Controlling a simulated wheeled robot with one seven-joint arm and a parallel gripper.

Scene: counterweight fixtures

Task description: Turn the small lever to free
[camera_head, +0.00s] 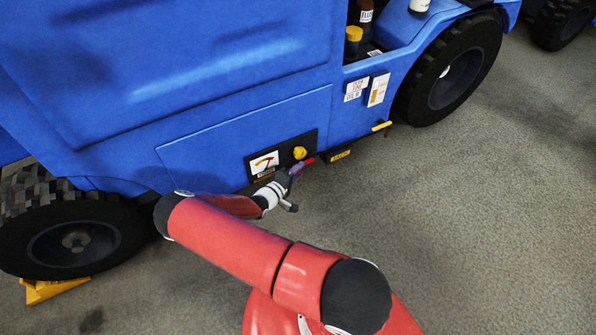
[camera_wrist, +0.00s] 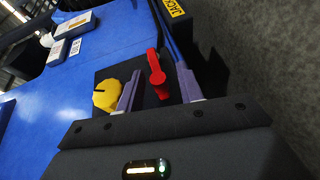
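A small red lever (camera_wrist: 156,72) stands out from a dark panel (camera_wrist: 120,70) on the blue truck's side. In the wrist view it lies between the two fingers of my gripper (camera_wrist: 158,88), which are apart with gaps on both sides of it. A round yellow knob (camera_wrist: 106,95) sits just left of the left finger. In the head view, the red lever (camera_head: 308,161) shows beside my gripper (camera_head: 292,174), low on the truck, with the yellow knob (camera_head: 299,153) above. The lever's base is partly hidden in the head view.
The panel carries a label with a coloured arc (camera_head: 264,163). A yellow "JACK" label (camera_head: 341,155) and a yellow handle (camera_head: 381,126) are to the right. Wheels stand on both sides, a yellow chock (camera_head: 50,290) at the left one. Grey floor in front is clear.

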